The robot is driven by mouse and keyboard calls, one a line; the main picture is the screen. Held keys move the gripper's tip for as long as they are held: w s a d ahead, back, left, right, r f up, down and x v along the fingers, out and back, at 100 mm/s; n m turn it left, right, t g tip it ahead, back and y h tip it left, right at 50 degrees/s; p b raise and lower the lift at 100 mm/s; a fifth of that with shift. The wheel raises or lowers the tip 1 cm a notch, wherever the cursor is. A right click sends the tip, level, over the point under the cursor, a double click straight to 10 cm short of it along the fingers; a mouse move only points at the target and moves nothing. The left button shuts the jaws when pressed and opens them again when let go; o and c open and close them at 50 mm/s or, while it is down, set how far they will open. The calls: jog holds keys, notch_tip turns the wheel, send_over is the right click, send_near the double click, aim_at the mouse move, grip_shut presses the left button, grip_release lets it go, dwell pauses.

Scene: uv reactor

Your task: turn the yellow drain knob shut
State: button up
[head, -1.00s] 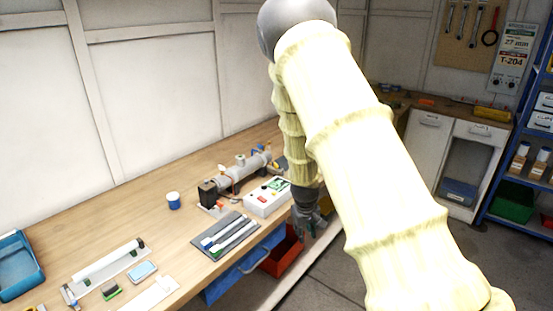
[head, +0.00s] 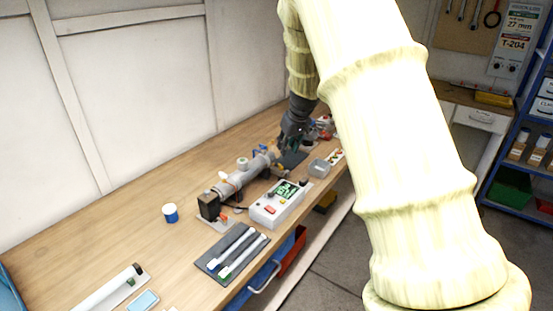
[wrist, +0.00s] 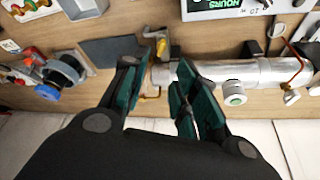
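The grey reactor tube (head: 240,175) lies along the bench, with a white-and-green capped port (wrist: 235,97) on its side in the wrist view. At the tube's end nearest my gripper is a yellow part (wrist: 163,47), probably the drain knob, beside brass-coloured fittings. It is partly covered by the fingers. My gripper (wrist: 165,68) is open, with its teal fingers on either side of the tube's end and the yellow part. I cannot tell whether a finger touches it. In the head view my gripper (head: 288,143) is at the tube's far end.
A white control box (head: 277,206) with a green display stands in front of the tube. A dark mat (head: 232,252) with white rods lies nearer. A blue-and-white jar (head: 170,213) stands left. Red and blue valve parts (wrist: 60,75) lie left in the wrist view.

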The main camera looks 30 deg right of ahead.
aim_at(281, 165)
jog(key=shift+p+x, duration=1.5)
jog(key=shift+x, duration=3.7)
jog(key=shift+a, duration=0.15)
grip_shut()
